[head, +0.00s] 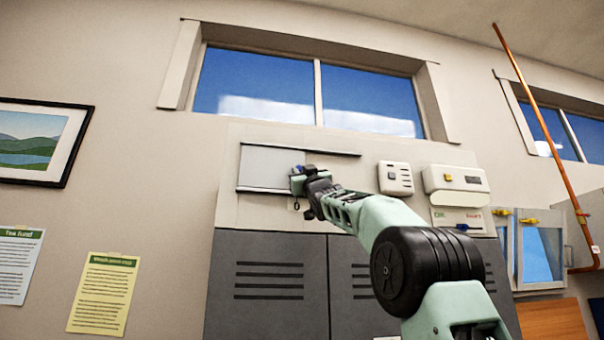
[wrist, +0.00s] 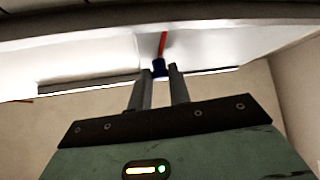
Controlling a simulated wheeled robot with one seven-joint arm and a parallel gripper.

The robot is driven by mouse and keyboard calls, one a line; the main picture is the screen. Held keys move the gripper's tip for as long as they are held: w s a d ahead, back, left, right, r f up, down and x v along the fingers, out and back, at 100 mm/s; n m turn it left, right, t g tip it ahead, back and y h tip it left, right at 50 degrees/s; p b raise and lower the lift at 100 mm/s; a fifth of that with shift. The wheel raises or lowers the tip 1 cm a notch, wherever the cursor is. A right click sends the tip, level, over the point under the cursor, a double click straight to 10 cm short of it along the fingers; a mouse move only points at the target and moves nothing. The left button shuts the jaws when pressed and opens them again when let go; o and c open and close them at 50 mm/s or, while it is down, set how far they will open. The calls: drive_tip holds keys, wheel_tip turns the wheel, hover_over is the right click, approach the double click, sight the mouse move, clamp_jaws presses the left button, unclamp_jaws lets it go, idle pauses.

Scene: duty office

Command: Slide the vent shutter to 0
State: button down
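The vent shutter (head: 272,166) is a pale grey panel between dark upper and lower rails on the wall unit, at the left part of the upper rail. The rail runs on to the right past it. My gripper (head: 302,178) is at the panel's right edge. In the wrist view a dark blue knob (wrist: 159,68) with a red strip above it sits between my fingertips (wrist: 160,74). The fingers stand apart on either side of it; whether they press on it is unclear. No scale or 0 mark is readable.
Right of the shutter are a white slotted box (head: 395,178) and a box with a yellow knob (head: 455,180). Grey louvred lockers (head: 268,285) stand below. Windows (head: 310,90) are above. A copper pipe (head: 548,135) slants down at right.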

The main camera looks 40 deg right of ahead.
drive_tip(key=c, duration=1.3)
unclamp_jaws()
drive_tip(key=shift+w+a, duration=0.2)
drive_tip(key=shift+a, duration=0.15)
drive_tip(key=b+v, duration=1.2)
drive_tip(key=v, duration=0.5)
drive_tip(key=shift+s+f, duration=0.15)
drive_tip(key=shift+s, duration=0.1)
drive_tip(key=shift+d, duration=0.15)
